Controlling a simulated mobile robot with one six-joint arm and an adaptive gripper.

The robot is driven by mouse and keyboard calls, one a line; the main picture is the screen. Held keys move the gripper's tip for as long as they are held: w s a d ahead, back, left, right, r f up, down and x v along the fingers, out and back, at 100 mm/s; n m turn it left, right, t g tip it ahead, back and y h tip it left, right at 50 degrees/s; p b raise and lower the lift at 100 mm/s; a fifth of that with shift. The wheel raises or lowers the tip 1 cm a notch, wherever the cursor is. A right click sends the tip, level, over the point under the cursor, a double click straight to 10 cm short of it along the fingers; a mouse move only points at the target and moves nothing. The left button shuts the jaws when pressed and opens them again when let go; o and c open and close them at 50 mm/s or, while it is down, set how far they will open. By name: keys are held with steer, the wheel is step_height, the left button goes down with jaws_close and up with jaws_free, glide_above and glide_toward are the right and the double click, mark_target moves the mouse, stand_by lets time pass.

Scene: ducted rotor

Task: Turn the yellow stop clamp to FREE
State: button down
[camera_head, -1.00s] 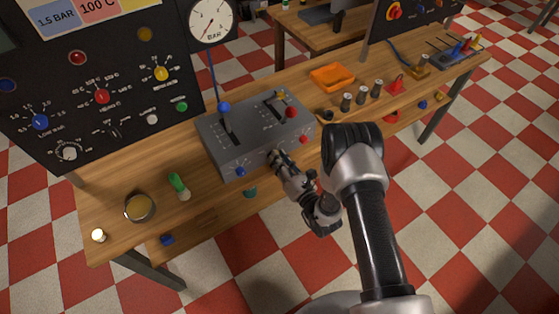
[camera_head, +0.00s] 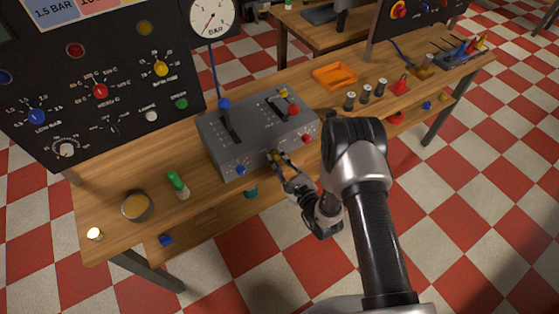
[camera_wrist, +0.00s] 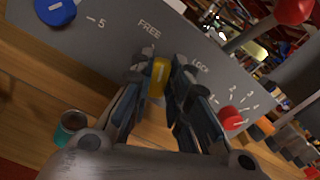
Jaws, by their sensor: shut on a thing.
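The yellow stop clamp (camera_wrist: 159,77) sits on the front face of the grey lever box (camera_head: 229,165). It is between the words FREE and LOCK in the wrist view, with its long side near upright in that picture. My gripper (camera_wrist: 158,82) is shut on the clamp, one finger on each side. In the head view my gripper (camera_head: 279,158) is at the box's front face and a bit of yellow shows between its fingers. The exact line the clamp points to is hard to tell.
A blue knob (camera_wrist: 55,11) is left of the clamp and a red knob (camera_wrist: 231,117) is right of it. Two levers with a blue ball (camera_head: 225,104) and a red ball (camera_head: 293,108) stand on top. A teal cup (camera_wrist: 72,122) is below.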

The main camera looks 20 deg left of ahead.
steer(key=shift+s+a+f+n+b, duration=0.1)
steer(key=shift+n+b, duration=0.4)
steer(key=shift+n, duration=1.7)
steer(key=c, duration=1.5)
jaws_free()
steer(key=v, duration=1.2)
